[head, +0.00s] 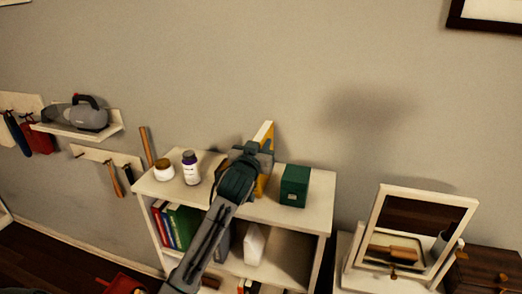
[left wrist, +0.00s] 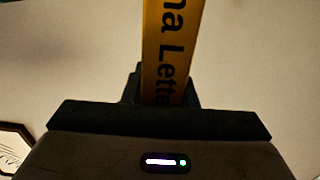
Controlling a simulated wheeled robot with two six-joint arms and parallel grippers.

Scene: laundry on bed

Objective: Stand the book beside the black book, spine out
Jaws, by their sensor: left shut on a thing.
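A yellow book (head: 267,131) with pale pages is in my left gripper (head: 262,150), above the top of the white shelf unit (head: 233,207). In the left wrist view the yellow spine (left wrist: 167,50) faces the camera, upright, with dark lettering, and the left gripper (left wrist: 167,90) is shut on it. Whether the book touches the shelf top is hidden by the gripper. I cannot make out the black book for sure; my left arm covers the middle of the shelf unit. My right gripper is not in view.
A framed mirror (head: 405,232) stands further right.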

